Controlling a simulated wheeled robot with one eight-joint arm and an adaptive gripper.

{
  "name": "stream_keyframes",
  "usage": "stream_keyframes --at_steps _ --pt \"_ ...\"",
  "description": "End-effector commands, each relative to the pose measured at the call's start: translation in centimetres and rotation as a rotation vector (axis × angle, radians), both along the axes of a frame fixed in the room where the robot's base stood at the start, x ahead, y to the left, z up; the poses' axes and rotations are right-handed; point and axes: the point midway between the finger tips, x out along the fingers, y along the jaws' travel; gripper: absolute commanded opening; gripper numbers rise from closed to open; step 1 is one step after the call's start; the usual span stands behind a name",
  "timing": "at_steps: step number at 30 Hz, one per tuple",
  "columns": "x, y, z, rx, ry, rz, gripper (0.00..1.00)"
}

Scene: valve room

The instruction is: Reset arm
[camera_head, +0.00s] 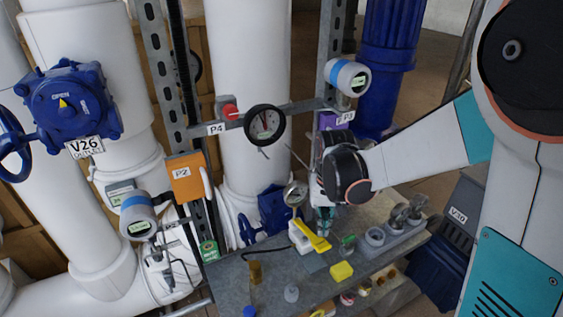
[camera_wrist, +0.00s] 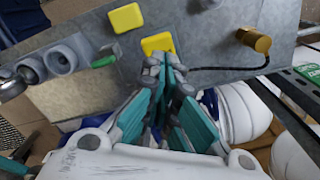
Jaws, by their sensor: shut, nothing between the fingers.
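My gripper (camera_head: 323,226) hangs at the end of my arm, pointing down over the grey workbench (camera_head: 222,273). In the wrist view the teal fingers of my gripper (camera_wrist: 165,62) are closed together with nothing between them. A yellow piece (camera_wrist: 158,43) shows just beyond the fingertips. In the head view a yellow handle-like piece (camera_head: 314,238) lies just below the gripper; I cannot tell whether they touch. A separate yellow block (camera_head: 341,271) lies nearer the bench's front and also shows in the wrist view (camera_wrist: 126,17).
Grey cup-like fittings (camera_head: 375,237) stand at the bench's right. A brass fitting (camera_head: 255,270) and grey piece (camera_head: 291,294) are at the front left. Blue valve V26 (camera_head: 70,100) is left.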

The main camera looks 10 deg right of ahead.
Motion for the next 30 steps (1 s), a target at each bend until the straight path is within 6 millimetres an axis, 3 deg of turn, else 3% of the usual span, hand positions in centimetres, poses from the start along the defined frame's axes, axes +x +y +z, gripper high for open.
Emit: stream_keyframes --at_steps 5,11,21,30 --pt "-0.4 0.0 0.4 0.0 -0.015 0.005 0.0" --pt "-2.2 0.0 2.6 -0.002 -0.1 0.034 0.0" --pt "-6.7 0.0 5.8 -0.014 -0.286 0.096 0.0" --pt "-11.0 0.0 6.6 -0.034 -0.45 0.149 0.0"
